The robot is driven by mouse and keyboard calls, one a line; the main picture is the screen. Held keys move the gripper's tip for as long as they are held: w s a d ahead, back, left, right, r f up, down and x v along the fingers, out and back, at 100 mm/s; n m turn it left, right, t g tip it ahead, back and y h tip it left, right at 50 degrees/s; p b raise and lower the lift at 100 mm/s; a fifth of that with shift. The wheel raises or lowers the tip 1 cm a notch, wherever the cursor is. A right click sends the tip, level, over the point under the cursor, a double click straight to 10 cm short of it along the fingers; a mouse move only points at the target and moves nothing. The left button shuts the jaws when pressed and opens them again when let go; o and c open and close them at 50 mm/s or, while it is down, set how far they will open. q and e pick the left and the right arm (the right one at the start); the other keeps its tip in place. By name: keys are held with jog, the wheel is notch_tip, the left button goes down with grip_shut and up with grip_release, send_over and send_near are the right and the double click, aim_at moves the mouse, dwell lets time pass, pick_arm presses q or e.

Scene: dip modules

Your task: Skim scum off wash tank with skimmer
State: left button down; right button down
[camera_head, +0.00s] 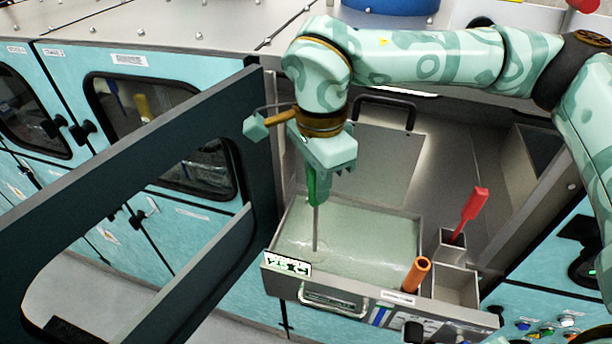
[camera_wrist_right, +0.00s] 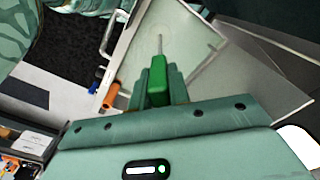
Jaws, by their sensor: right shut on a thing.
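My right gripper (camera_head: 320,172) is shut on the green handle of a tool (camera_head: 314,188), which I take to be the skimmer. It hangs nearly upright, and its thin metal rod reaches down into the wash tank (camera_head: 425,235). The rod meets the pale grey-green liquid (camera_head: 360,258) in the left part of the tank, with a faint ring around it. The tool's lower end is hidden under the surface. In the right wrist view the green handle (camera_wrist_right: 160,85) sits between the fingers. I cannot make out distinct scum. My left gripper is not in view.
An orange handle (camera_head: 417,273) stands at the tank's front right corner. A red-handled tool (camera_head: 470,215) stands in a small metal holder (camera_head: 453,246) right of the tank. An open dark door frame (camera_head: 262,165) stands close on the left. A temperature sign (camera_head: 287,263) is on the front rim.

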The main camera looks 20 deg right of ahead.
jog(key=shift+s+d, duration=0.1)
jog(key=shift+d, duration=0.1)
jog(key=shift+r+p, duration=2.85)
jog(key=shift+r, duration=1.3)
